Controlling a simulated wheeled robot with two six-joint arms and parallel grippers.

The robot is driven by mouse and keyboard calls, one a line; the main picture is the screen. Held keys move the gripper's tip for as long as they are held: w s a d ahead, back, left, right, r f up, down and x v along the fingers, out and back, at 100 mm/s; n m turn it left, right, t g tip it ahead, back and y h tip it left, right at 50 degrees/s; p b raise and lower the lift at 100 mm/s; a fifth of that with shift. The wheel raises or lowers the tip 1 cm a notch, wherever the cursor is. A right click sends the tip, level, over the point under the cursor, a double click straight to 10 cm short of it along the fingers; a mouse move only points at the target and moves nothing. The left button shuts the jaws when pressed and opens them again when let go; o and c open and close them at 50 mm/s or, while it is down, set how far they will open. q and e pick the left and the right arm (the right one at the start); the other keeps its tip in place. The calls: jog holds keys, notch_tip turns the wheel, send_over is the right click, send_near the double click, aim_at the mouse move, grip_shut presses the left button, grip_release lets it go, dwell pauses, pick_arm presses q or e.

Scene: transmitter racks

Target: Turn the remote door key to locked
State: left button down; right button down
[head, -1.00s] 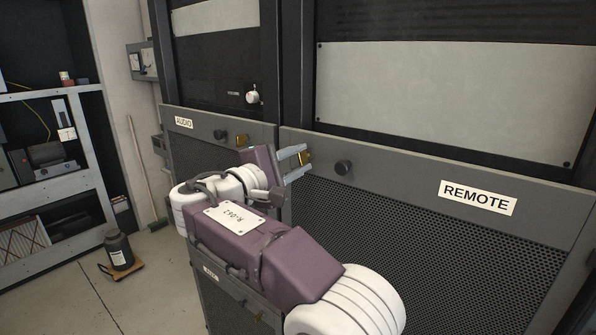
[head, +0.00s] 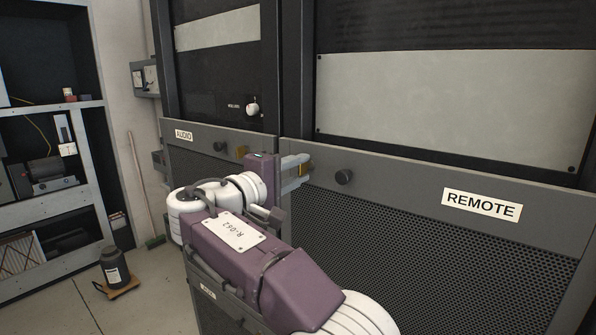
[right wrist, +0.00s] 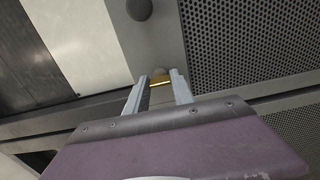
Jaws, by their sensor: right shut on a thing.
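The remote door (head: 400,200) is a grey panel with a perforated mesh, labelled REMOTE (head: 481,205). A small brass key (head: 304,168) sits near its upper left corner, and it also shows in the right wrist view (right wrist: 160,81). My right gripper (head: 298,167) is at the key, its fingers on either side of it, shut on it. In the right wrist view the two grey fingers (right wrist: 158,88) flank the brass piece. The fingers partly hide the key, and I cannot read its locked or unlocked mark. My left gripper is not in view.
A round dark knob (head: 344,177) is on the remote door, right of the key. The audio door (head: 205,138) stands to the left with its own brass key (head: 240,152). A dark bottle (head: 115,268) stands on the floor at left, near shelves (head: 50,205).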

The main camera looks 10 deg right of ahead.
jog(key=c, duration=1.1)
grip_release()
jog(key=v, duration=0.9)
